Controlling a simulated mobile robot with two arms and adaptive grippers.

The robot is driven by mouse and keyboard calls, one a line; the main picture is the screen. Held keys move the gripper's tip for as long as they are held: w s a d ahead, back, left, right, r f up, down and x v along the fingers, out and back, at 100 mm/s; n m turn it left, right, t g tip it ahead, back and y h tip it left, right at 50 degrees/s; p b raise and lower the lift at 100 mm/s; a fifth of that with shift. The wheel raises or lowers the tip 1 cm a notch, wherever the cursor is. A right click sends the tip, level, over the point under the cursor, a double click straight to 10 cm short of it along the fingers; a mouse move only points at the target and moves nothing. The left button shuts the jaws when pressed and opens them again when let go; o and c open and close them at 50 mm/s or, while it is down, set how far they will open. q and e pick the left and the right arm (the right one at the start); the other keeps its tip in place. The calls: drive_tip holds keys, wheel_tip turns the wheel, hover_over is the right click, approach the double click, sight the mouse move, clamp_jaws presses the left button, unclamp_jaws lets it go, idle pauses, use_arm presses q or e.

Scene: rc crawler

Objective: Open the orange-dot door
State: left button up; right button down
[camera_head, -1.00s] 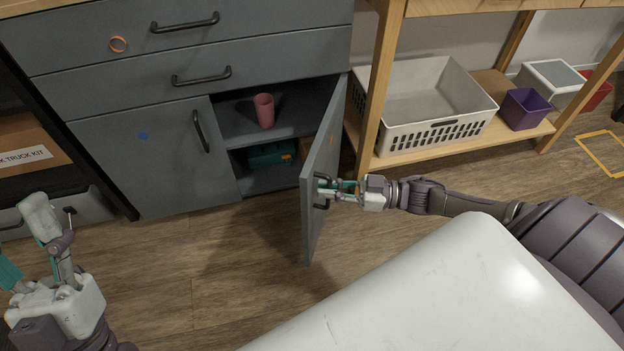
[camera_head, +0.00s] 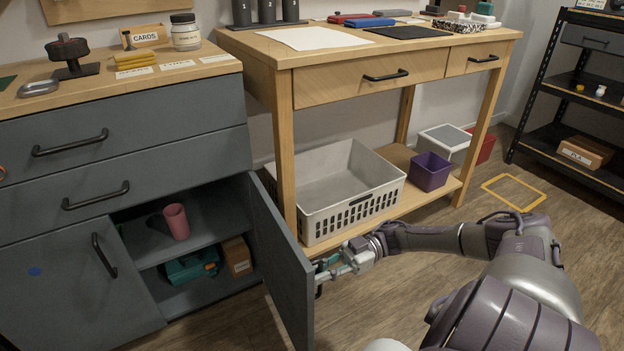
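The orange-dot door (camera_head: 280,262) is the right door of the grey cabinet and stands swung wide open, its inner face toward the cabinet opening. Its orange dot is hidden from this angle. Its dark handle (camera_head: 318,291) shows only in part, past the free edge on the outer side. My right gripper (camera_head: 325,268) reaches in from the right, with its fingers at the handle and seemingly closed on it; the door edge partly hides the fingertips. My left gripper is out of view.
Inside the cabinet are a pink cup (camera_head: 176,221), a teal case (camera_head: 192,267) and a small brown box (camera_head: 237,256). The blue-dot door (camera_head: 75,285) is shut. A workbench (camera_head: 290,150) with a grey basket (camera_head: 352,208) on its lower shelf stands right of the door.

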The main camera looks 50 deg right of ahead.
idle(0.3)
drive_tip(key=c, duration=1.2)
unclamp_jaws()
drive_tip(key=shift+d, duration=0.15)
drive_tip(key=v, duration=1.2)
